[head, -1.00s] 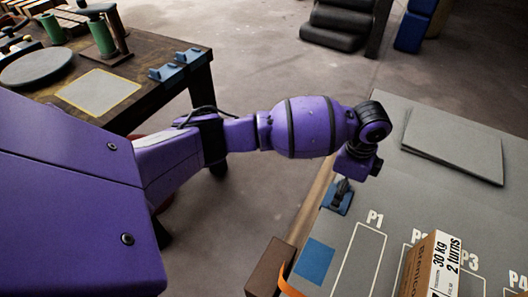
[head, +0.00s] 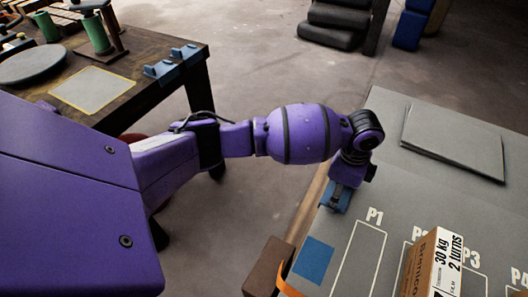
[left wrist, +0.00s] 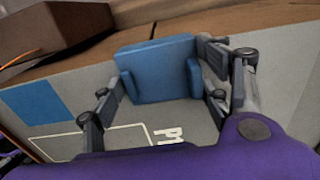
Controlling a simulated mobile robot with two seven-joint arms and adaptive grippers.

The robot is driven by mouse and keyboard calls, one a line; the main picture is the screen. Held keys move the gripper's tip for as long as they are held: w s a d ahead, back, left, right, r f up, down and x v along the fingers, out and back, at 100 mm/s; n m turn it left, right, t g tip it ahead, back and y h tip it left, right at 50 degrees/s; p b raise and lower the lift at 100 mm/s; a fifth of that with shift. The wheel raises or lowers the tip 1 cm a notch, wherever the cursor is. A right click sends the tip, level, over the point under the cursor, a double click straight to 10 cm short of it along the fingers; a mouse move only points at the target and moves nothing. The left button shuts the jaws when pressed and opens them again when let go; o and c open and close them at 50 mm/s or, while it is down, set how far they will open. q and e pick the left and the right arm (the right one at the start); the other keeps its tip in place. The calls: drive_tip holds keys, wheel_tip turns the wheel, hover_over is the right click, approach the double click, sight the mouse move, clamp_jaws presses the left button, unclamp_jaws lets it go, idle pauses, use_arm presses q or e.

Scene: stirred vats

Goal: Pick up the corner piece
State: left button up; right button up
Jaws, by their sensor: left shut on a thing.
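A blue corner piece (head: 335,202) with raised side walls sits at the left edge of the grey table top (head: 395,190), just behind the P1 label. My left gripper (head: 343,188) reaches down onto it from above, and my wrist partly hides it in the head view. In the left wrist view the corner piece (left wrist: 160,72) lies between the two fingers of my left gripper (left wrist: 165,84), which is shut on it. The piece looks to be at table level; I cannot tell whether it touches the surface. My right gripper is not in view.
A carton (head: 436,265) stands among the marked outlines. A blue square (head: 313,260) and a brown block (head: 267,266) are at the near left edge. Flat grey sheets (head: 455,142) lie at the back. More blue pieces (head: 163,71) sit on the dark workbench (head: 135,95).

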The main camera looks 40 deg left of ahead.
use_arm(q)
drive_tip(key=shift+w+r, duration=0.15)
wheel_tip(320, 180, up, 4)
drive_tip(key=shift+d+f+p, duration=0.1)
drive_tip(key=shift+p, duration=0.8)
drive_tip(key=s+r, duration=0.1)
drive_tip(key=s+r+p, duration=0.1)
drive_tip(key=s+r, duration=0.1)
drive_tip(key=s+r+p, duration=0.1)
drive_tip(key=shift+s+a+r, duration=0.15)
drive_tip(key=shift+a+r, duration=0.1)
drive_tip(key=shift+r, duration=0.1)
drive_tip(key=s+a+r+p, duration=0.1)
drive_tip(key=s+r+p, duration=0.2)
drive_tip(key=s, duration=0.6)
drive_tip(key=shift+s+r, duration=0.4)
drive_tip(key=shift+r, duration=0.25)
